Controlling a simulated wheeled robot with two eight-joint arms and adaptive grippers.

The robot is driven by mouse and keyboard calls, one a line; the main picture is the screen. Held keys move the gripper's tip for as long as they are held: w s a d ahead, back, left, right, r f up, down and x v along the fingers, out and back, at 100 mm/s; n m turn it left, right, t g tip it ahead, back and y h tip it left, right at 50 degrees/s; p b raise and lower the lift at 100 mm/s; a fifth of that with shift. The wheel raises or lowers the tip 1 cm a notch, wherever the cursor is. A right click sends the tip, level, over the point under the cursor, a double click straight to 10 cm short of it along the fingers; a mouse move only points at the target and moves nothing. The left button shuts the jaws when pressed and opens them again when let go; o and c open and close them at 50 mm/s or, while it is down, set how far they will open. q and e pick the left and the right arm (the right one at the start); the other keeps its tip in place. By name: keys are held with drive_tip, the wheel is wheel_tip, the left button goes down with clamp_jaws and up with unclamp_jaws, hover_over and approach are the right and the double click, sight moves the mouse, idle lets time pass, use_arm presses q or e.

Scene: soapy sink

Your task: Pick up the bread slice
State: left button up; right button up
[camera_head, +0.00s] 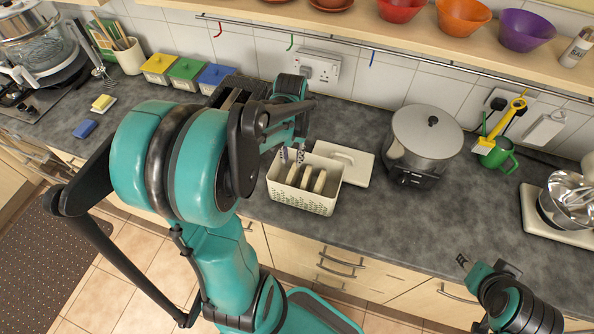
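Three pale bread slices stand on edge inside a cream bread bin (305,204) with a perforated green-leaf pattern on the counter. They are the left slice (292,175), the middle slice (306,178) and the right slice (320,182). My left gripper (292,157) points down at the back left of the bin, with a gap between its two patterned fingertips. The fingertips are close above the left slice; I cannot tell whether they touch it. My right gripper (464,261) is low at the right, in front of the counter, far from the bread; its finger gap is unclear.
The bin's pale lid (345,160) lies behind it. A lidded grey pot (427,135) stands to the right, with a green jug (497,155) beyond. Yellow, green and blue canisters stand at the left. A shelf with bowls (464,15) overhangs the back.

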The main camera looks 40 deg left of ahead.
sight(293, 171)
use_arm(q)
wheel_tip(293, 171, down, 7)
drive_tip(key=shift+s+d+b, duration=0.1)
drive_tip(key=shift+s+b, duration=0.05)
drive_tip(key=shift+b, duration=0.7)
clamp_jaws()
